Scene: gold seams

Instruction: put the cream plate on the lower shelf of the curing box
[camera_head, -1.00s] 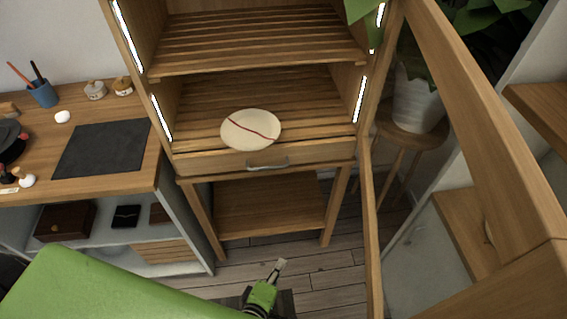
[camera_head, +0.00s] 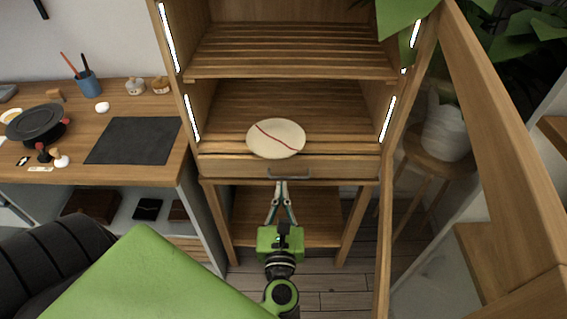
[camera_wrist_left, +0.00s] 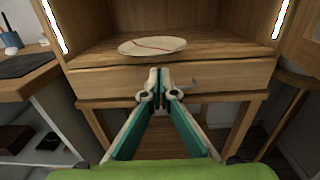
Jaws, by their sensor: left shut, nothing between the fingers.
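The cream plate (camera_head: 276,139) with a red seam across it lies on the lower slatted shelf (camera_head: 345,137) of the wooden curing box, close to the front edge. It also shows in the left wrist view (camera_wrist_left: 152,46). My left gripper (camera_head: 281,184) is shut and empty, in front of the drawer just below the plate and apart from it. In the left wrist view the fingertips (camera_wrist_left: 159,72) meet in front of the drawer front. My right gripper is not in view.
The drawer (camera_head: 225,165) with a metal handle (camera_head: 289,174) is under the lower shelf. The open door (camera_head: 500,150) stands at the right. A plant pot (camera_head: 445,133) is behind it. A workbench with a dark mat (camera_head: 134,140) is at the left.

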